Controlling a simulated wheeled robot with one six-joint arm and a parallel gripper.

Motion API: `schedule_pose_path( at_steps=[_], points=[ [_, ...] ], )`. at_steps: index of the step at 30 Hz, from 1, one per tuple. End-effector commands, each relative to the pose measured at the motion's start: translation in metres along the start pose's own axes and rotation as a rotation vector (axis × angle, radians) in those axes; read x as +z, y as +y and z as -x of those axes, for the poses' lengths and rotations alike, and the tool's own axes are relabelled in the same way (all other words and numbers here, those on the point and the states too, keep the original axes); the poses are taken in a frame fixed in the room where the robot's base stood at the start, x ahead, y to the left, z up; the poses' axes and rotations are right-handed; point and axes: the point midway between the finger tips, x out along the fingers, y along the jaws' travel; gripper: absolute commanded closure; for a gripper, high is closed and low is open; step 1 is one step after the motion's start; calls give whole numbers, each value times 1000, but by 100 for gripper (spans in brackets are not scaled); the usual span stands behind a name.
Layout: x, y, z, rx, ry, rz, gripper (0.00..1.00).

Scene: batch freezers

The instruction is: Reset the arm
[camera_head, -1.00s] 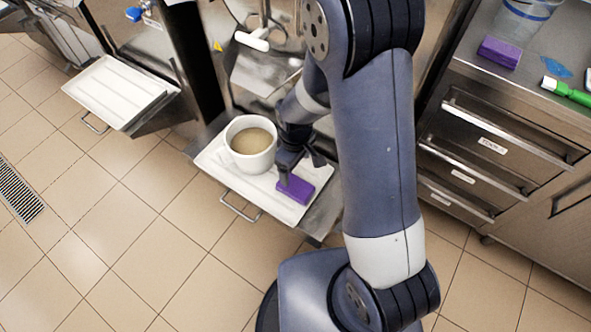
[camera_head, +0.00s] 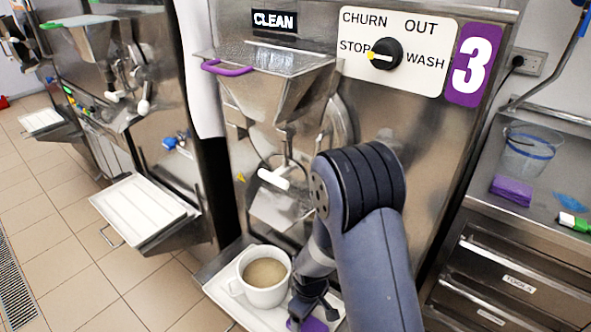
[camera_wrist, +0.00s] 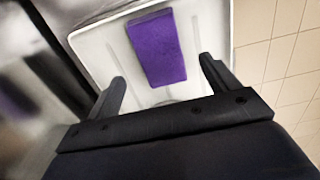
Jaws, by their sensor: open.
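My gripper (camera_wrist: 162,80) is open and empty in the wrist view, its two fingers spread apart. A purple sponge-like block (camera_wrist: 156,48) lies on the white tray (camera_wrist: 205,20) just beyond the fingertips. In the head view my gripper (camera_head: 312,305) is low over the tray (camera_head: 222,297), beside a white mug (camera_head: 262,292) of beige liquid. The purple block (camera_head: 312,325) shows only in part at the bottom edge, partly hidden by my gripper. My arm covers the right part of the tray.
Freezer 3 stands behind, with its dial (camera_head: 385,54) pointing toward STOP, a hopper (camera_head: 270,80) and a white-handled spout (camera_head: 273,179). At right, a steel counter holds a clear bucket (camera_head: 528,150), a purple block (camera_head: 511,190) and a green-handled tool (camera_head: 574,222). Open floor lies at left.

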Motion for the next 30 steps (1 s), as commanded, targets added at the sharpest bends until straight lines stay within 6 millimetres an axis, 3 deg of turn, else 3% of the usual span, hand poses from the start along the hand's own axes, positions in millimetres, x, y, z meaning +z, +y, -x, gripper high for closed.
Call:
schedule_pose_path(
  at_steps=[6, 15, 30],
  points=[
    [1, -1, -34, -2, -4, 0, 17],
    [1, 0, -63, -1, -1, 0, 17],
    [0, 0, -60, 0, 0, 0, 17]
  ],
)
